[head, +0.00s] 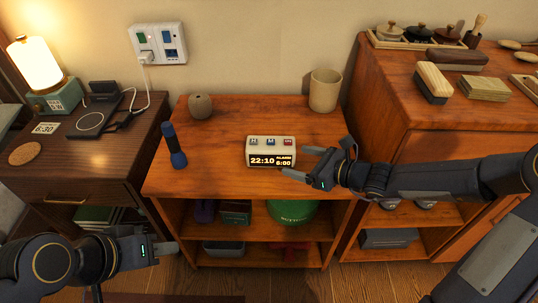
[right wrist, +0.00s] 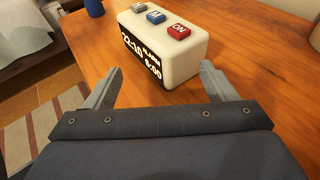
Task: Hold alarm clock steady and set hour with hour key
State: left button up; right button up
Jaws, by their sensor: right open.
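The cream alarm clock (head: 270,160) stands upright on the middle wooden cabinet, its dark display reading 22:10 and ALARM 6:00. On its top are a grey H key (head: 254,141), a blue M key (head: 271,141) and a red ON key (head: 288,142). My right gripper (head: 296,162) is open at the clock's right end. In the right wrist view the clock (right wrist: 181,63) lies just beyond the two spread fingertips (right wrist: 161,70), with no clear contact. My left gripper (head: 166,248) is low at the left, in front of the cabinet and away from the clock; its opening is unclear.
A card reading 6:30 (head: 45,128) lies on the left nightstand.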

aim_at(279, 157)
jog(key=b+x, duration=0.4)
jog(key=x, duration=0.3)
jog(key=shift+a+f, duration=0.15)
jog(key=shift+f, duration=0.05)
jog(key=shift+b+x, duration=0.55)
jog(key=shift+x, duration=0.35)
jog(key=shift+r, duration=0.15)
grip_shut()
jog(key=shift+c, duration=0.6)
grip_release()
jog(key=shift+w, duration=0.1)
